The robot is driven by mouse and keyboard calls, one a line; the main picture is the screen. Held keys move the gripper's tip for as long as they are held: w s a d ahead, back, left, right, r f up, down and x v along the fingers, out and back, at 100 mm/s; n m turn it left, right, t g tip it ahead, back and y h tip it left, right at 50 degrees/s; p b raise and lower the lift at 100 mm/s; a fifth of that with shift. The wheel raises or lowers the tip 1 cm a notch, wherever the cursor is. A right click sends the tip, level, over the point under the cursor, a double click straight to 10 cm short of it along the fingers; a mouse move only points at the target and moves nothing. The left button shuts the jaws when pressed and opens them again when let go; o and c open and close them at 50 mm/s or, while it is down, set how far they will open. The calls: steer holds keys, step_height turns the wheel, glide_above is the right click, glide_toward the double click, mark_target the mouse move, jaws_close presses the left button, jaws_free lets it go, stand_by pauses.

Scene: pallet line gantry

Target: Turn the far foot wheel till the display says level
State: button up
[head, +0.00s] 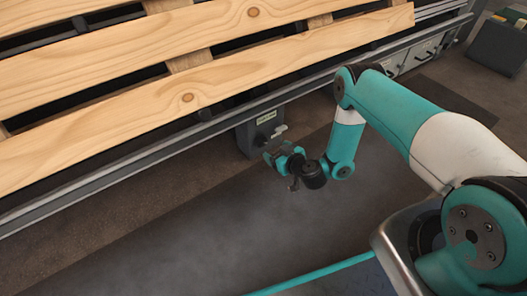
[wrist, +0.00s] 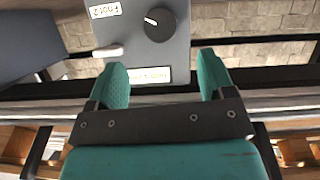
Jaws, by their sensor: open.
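A grey foot box (head: 258,135) stands under the pallet line, below the pallet's front edge. The wrist view shows the box (wrist: 110,35) upside down, with a label reading "Foot 2" (wrist: 105,10). On its face are a round black wheel (wrist: 160,23) with a white mark, a pale lever (wrist: 108,51) and a small lit display (wrist: 142,77), whose words I cannot read. My gripper (wrist: 163,75) is open and empty, its teal fingers apart near the display edge of the box. The wheel lies beyond the fingertips, not between them. In the head view my gripper (head: 272,153) is just before the box.
A wooden pallet (head: 190,95) lies on the line above the box. The line's long metal rail (head: 130,172) runs along the pallet's front edge. The floor (head: 190,240) in front is clear.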

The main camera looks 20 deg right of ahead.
mark_target(263, 143)
steer(key=b+x, duration=0.5)
steer(key=x, duration=0.3)
steer(key=shift+w+a+f, duration=0.1)
steer(key=shift+w+f, duration=0.05)
steer(key=shift+f, duration=0.1)
steer(key=shift+w+a, duration=0.1)
steer(key=shift+w, duration=0.3)
steer(key=c, duration=0.9)
